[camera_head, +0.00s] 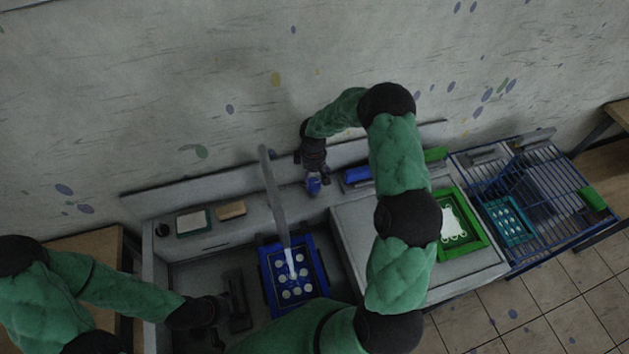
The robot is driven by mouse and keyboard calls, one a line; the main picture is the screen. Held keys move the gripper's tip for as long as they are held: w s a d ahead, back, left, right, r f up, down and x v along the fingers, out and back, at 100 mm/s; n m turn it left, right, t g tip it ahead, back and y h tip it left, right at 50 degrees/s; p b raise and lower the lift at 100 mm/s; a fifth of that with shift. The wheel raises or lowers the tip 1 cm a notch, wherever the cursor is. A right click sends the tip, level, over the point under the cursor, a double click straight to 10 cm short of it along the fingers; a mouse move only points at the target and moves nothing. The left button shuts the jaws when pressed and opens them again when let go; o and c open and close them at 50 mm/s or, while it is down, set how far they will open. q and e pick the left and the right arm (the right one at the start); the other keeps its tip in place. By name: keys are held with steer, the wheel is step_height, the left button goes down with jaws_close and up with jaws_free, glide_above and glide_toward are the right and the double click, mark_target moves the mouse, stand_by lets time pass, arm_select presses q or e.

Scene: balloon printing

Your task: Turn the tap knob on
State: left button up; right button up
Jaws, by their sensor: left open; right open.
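The grey tap spout (272,195) rises at the back of the sink and slants down over a blue frame with pale round spots (270,290). A pale streak like water (291,262) runs from its end onto the frame. A small blue piece, apparently the tap knob (313,187), is on the back ledge right of the spout. My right gripper (311,172) is open and points down at the knob, close around or against it; contact is unclear. My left gripper (237,302) is open, low over the left part of the sink, left of the blue frame.
A green frame with a white sheet (480,232) lies on the counter (350,238) to the right. A blue wire rack (545,165) holds a teal frame (507,220). A sponge-like tan block (231,210) and a pale green-edged item (193,222) sit on the back ledge.

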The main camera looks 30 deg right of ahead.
mark_target(313, 182)
steer(key=f, duration=0.2)
steer(key=shift+a+f, duration=0.25)
steer(key=shift+f, duration=0.15)
steer(key=shift+d+f, duration=0.15)
steer(key=shift+f, duration=0.15)
steer(key=c, duration=1.1)
